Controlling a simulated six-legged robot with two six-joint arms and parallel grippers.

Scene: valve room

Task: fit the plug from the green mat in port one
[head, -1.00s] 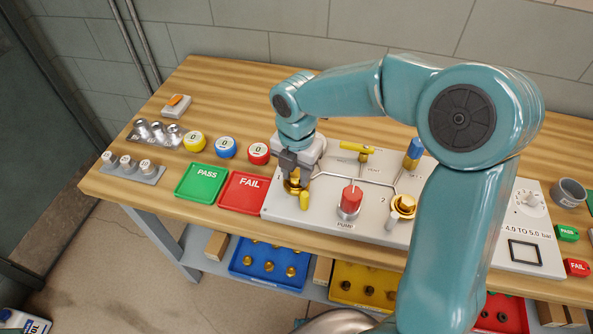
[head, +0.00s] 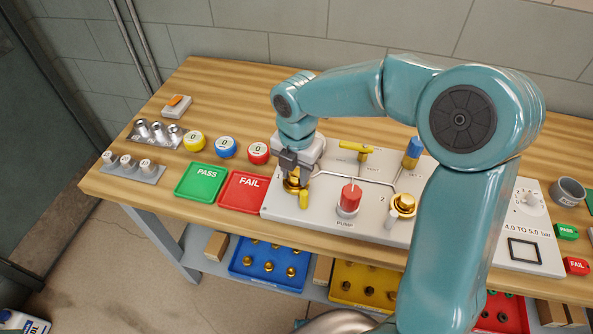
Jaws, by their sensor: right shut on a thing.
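My right gripper (head: 293,172) is over port one (head: 291,186), the brass fitting beside the "1" mark at the left end of the grey panel (head: 330,222). It is shut on a plug, which the fingers mostly hide. I cannot tell how deep the plug sits in the port. A yellow lever (head: 304,199) stands just in front of port one. The green PASS mat (head: 201,181) is bare. Port two (head: 403,205) at the right of the panel has a brass piece in it. My left gripper is not in view.
The red pump knob (head: 350,197), yellow valve handle (head: 355,149) and blue knob (head: 413,149) stand up from the panel. A red FAIL mat (head: 242,191) lies left of it. Yellow, blue and red gauges (head: 226,147) stand behind the mats. Blue (head: 268,265) and yellow bins are below.

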